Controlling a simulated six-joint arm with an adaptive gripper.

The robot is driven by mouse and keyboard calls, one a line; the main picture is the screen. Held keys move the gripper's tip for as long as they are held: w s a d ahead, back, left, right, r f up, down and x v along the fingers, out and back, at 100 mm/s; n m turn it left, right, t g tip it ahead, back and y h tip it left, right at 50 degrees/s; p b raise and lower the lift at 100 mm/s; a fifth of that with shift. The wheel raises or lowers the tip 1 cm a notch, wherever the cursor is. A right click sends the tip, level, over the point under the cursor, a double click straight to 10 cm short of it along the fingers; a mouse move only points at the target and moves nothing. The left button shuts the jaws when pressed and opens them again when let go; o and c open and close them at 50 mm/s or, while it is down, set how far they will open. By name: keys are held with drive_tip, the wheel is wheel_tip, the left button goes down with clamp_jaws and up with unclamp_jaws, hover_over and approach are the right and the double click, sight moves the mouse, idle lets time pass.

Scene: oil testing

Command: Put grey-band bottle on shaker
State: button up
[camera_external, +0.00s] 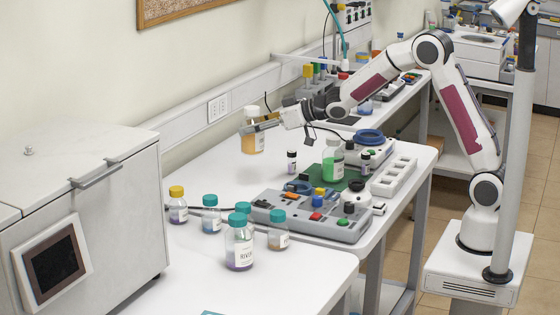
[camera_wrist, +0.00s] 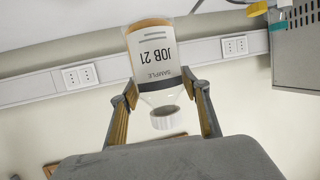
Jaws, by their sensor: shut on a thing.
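My gripper (camera_external: 262,127) is shut on the grey-band bottle (camera_external: 253,143), which has a white cap and amber contents. A grey device with coloured buttons (camera_external: 312,216) and a green mat (camera_external: 352,184) stand on the bench; I take this to be the shaker.
A green-liquid bottle (camera_external: 333,165) stands on the mat, with small dark-capped vials nearby. Several teal-capped bottles, including a large one (camera_external: 239,245), and a yellow-capped bottle (camera_external: 178,207) stand left of the device. A white rack (camera_external: 394,177) is at right. The bench's back left is clear.

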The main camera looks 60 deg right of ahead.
sight(258, 114)
drive_tip(key=shift+r, duration=0.7)
drive_tip(key=shift+a+r, duration=0.25)
drive_tip(key=shift+r, duration=0.6)
drive_tip(key=s+a+n+g+y, duration=0.1)
drive_tip(key=s+a+n+y, duration=0.15)
drive_tip(key=a, duration=0.85)
drive_tip(key=s+a+n+g+y, duration=0.15)
drive_tip(key=s+a, duration=0.25)
drive_tip(key=a, duration=0.7)
drive_tip(key=s+a+n+g+y, duration=0.1)
drive_tip(key=s+a+n+y, duration=0.25)
drive_tip(key=a, duration=0.85)
drive_tip(key=s+a+n+g+y, duration=0.4)
drive_tip(key=s+a+n+g, duration=0.25)
drive_tip(key=s+a, duration=1.7)
drive_tip(key=shift+m+h, duration=0.25)
drive_tip(key=shift+m, duration=0.25)
drive_tip(key=shift+s+d+f, duration=0.15)
drive_tip(key=shift+f, duration=1.2)
drive_tip(key=shift+s+d+f, duration=0.1)
drive_tip(key=shift+f, duration=1.2)
drive_tip(key=shift+f, duration=0.1)
